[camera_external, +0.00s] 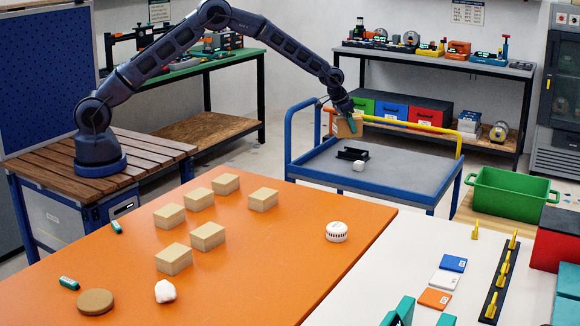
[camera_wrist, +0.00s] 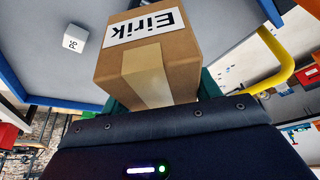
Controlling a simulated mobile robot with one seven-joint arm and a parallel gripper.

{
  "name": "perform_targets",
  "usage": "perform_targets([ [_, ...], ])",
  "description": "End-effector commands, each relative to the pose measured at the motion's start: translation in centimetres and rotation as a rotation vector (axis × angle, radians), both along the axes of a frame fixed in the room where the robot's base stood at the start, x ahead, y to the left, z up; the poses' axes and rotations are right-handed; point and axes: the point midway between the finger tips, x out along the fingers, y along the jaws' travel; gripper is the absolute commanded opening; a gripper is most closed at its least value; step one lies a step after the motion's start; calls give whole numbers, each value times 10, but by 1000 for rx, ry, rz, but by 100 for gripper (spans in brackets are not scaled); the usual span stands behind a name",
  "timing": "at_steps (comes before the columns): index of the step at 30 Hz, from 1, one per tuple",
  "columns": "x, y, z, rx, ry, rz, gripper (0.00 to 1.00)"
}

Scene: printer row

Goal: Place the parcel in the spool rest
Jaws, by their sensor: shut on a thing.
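The parcel is a brown cardboard box (camera_external: 344,128) with a tape strip and a white label reading "Eirik"; it fills the middle of the wrist view (camera_wrist: 180,65). My gripper (camera_external: 350,122) is shut on it, with teal fingers on opposite sides, and holds it in the air above the far part of the cart. The spool rest looks to be the black cradle (camera_external: 352,154) on the cart top, below and slightly right of the parcel in the external view. It looks empty. I cannot make it out in the wrist view.
The grey cart top (camera_external: 410,180) has blue rails and a yellow handle (camera_external: 410,127) at the back. A small white marked cube (camera_external: 359,166) sits just in front of the cradle; it shows in the wrist view (camera_wrist: 75,38). The cart's right side is clear.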

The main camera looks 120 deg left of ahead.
Motion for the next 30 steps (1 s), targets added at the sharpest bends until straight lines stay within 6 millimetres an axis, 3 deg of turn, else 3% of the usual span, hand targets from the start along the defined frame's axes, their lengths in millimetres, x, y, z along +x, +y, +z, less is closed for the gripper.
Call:
perform_targets([
  [12, 0, 0, -41, -1, -1, 0, 33],
  [30, 0, 0, -50, 1, -1, 0, 33],
])
